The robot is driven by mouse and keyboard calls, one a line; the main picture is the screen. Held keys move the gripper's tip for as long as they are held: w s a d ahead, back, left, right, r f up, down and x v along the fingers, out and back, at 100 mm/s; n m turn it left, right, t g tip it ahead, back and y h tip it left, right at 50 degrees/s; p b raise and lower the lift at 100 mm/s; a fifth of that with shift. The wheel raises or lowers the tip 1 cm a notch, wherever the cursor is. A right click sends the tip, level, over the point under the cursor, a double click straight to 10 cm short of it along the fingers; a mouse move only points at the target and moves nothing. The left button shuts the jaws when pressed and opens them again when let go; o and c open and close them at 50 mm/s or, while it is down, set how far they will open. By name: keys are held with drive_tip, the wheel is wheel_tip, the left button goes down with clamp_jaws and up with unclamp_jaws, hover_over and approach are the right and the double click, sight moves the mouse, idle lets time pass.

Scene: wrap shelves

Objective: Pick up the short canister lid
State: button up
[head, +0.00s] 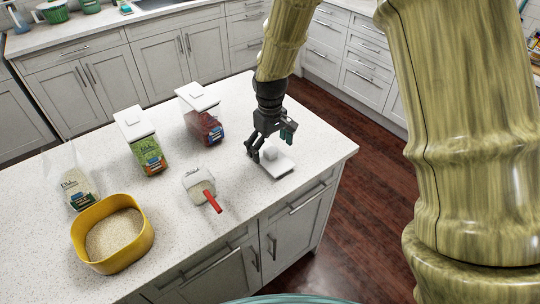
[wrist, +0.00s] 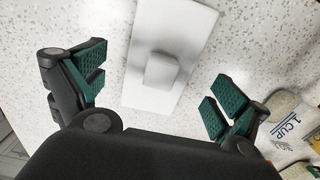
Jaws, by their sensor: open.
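The short canister lid is a flat white rectangular lid (head: 281,166) with a raised block-shaped knob, lying on the counter near its right end. In the wrist view the lid (wrist: 190,28) lies knob up, its knob in the gap between my fingers. My gripper (head: 270,148) is open just above the lid, one finger pad to each side; it also shows in the wrist view (wrist: 156,83). Nothing is between the pads but the view of the knob.
Two lidded canisters, one green-filled (head: 146,150) and one red-filled (head: 205,125), stand behind. A yellow bowl (head: 81,237) of grain and a bag (head: 78,188) are further left.

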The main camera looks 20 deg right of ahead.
drive_tip(key=shift+f, duration=0.9)
